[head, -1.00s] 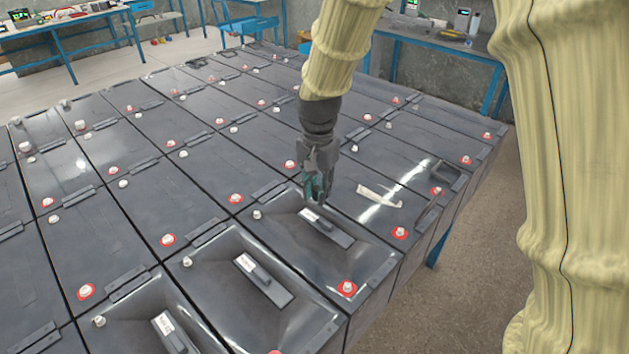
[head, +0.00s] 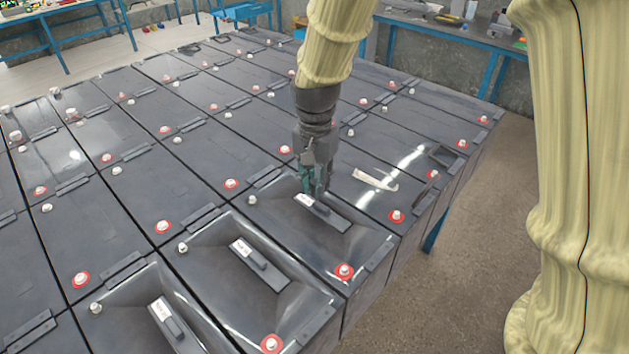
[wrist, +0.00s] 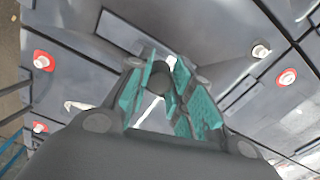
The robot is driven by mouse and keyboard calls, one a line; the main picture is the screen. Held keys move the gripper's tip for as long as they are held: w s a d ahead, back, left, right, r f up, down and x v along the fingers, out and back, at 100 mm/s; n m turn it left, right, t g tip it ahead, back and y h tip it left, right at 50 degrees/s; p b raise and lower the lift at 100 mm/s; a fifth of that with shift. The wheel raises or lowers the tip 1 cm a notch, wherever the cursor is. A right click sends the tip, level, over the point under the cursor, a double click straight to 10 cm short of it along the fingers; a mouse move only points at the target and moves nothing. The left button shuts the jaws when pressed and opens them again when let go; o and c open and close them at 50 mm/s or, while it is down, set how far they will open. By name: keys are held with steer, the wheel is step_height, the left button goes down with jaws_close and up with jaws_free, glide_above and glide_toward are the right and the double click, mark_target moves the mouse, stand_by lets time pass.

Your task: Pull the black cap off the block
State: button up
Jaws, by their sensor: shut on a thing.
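The block (head: 290,233) is a dark grey battery case with a sunken top, near the right edge of the rows. A black cap (head: 328,217), long and narrow with a white label at one end, sits in that hollow. My gripper (head: 314,192) points down at the label end of the cap. In the wrist view my gripper (wrist: 166,100) has its teal finger pads close around a dark piece (wrist: 160,75), which looks like the cap's raised part. The pads hide much of it. I cannot tell whether the cap is lifted at all.
Two neighbouring blocks hold similar black caps (head: 262,264) and (head: 172,318). White terminals, some on red rings (head: 344,271), stand up around the hollow. A pale strip (head: 375,180) lies on the block to the right. Open floor (head: 470,240) lies right of the rows.

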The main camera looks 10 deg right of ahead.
mark_target(315, 181)
steer(key=shift+r+p, duration=0.75)
steer(key=shift+p, duration=0.15)
stand_by(0.8)
steer(key=shift+r+p, duration=2.1)
steer(key=shift+r, duration=0.15)
steer(key=shift+r, duration=0.1)
steer(key=shift+a, duration=0.1)
